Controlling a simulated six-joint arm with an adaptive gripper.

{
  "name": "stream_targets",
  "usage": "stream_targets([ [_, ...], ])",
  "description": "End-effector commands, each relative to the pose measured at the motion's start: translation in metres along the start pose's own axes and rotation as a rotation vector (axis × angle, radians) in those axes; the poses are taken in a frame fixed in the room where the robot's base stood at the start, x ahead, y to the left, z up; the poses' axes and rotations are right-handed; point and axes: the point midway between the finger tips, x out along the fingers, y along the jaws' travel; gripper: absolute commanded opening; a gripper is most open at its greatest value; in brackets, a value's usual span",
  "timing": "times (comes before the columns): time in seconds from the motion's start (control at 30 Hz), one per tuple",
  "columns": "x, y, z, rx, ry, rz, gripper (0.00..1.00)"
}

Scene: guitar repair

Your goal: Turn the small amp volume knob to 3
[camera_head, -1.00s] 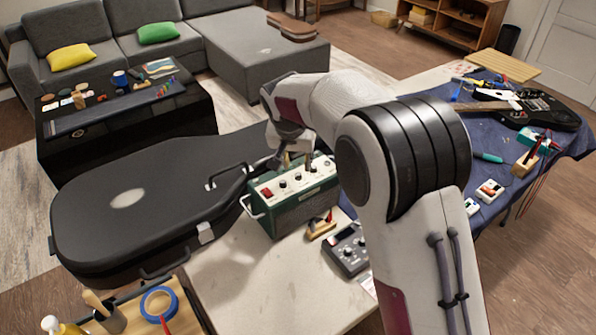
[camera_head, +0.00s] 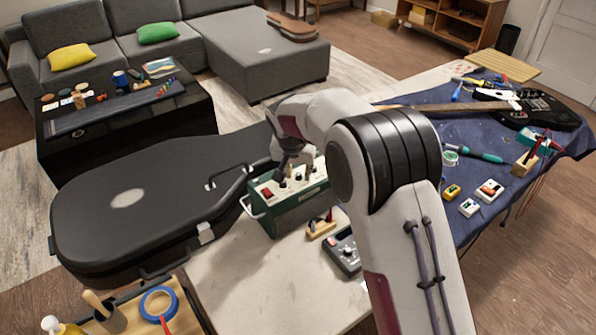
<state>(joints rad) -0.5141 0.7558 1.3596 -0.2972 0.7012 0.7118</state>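The small amp (camera_head: 295,211) is a dark green box with a pale top panel, standing on the light table beside the black guitar case. Its top panel carries a red switch (camera_head: 265,193) at the left and several dark knobs (camera_head: 283,184). My gripper (camera_head: 290,168) points down over the rear middle of the panel, at or just above the knobs. Its fingertips are small and dark here, so I cannot tell whether they are open or touching a knob. The volume knob's marks and setting are too small to read.
The guitar case (camera_head: 140,205) lies left of the amp. A grey pedal (camera_head: 343,252) and a small wooden block with a red item (camera_head: 321,226) sit in front. The electric guitar (camera_head: 535,108) lies on the blue cloth at right.

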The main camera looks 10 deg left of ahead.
Motion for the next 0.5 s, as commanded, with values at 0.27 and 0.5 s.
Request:
stream_targets([
  [0.27,-0.0002,0.0,0.0,0.0,0.0,0.0,0.0],
  [0.5,-0.0001,-0.0009,-0.0001,0.036,-0.001,0.015,0.0],
])
